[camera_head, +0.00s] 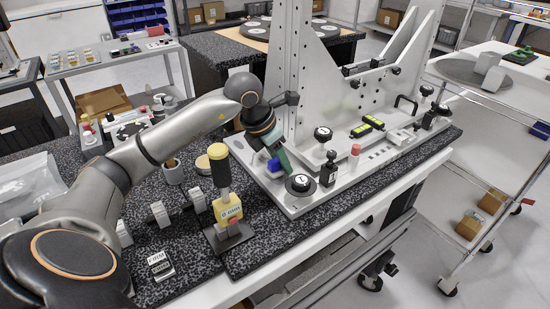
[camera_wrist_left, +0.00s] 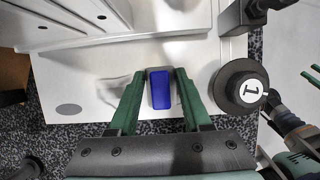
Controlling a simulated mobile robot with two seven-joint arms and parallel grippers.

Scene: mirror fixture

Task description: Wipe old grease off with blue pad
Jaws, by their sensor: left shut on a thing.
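The blue pad (camera_wrist_left: 160,88) is a small block between the green fingers of my left gripper (camera_wrist_left: 156,92), just above the pale plate (camera_wrist_left: 60,72) of the fixture. The gripper is shut on it. Whether the pad touches the plate I cannot tell. In the head view my left gripper (camera_head: 278,160) reaches down beside the round black knob marked 1 (camera_head: 300,184), and the pad (camera_head: 273,165) shows at its fingers. A faint grey smear (camera_wrist_left: 112,88) lies left of the pad in the wrist view. What seems part of my right gripper shows at the wrist view's right edge, cut off.
A tall plate with holes (camera_head: 288,70) stands behind the pad. A black toggle clamp (camera_head: 328,170) and a red-capped post (camera_head: 354,156) stand right of the knob. A yellow-topped tool (camera_head: 222,175) stands in front. A grey oval (camera_wrist_left: 68,110) marks the plate's left part.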

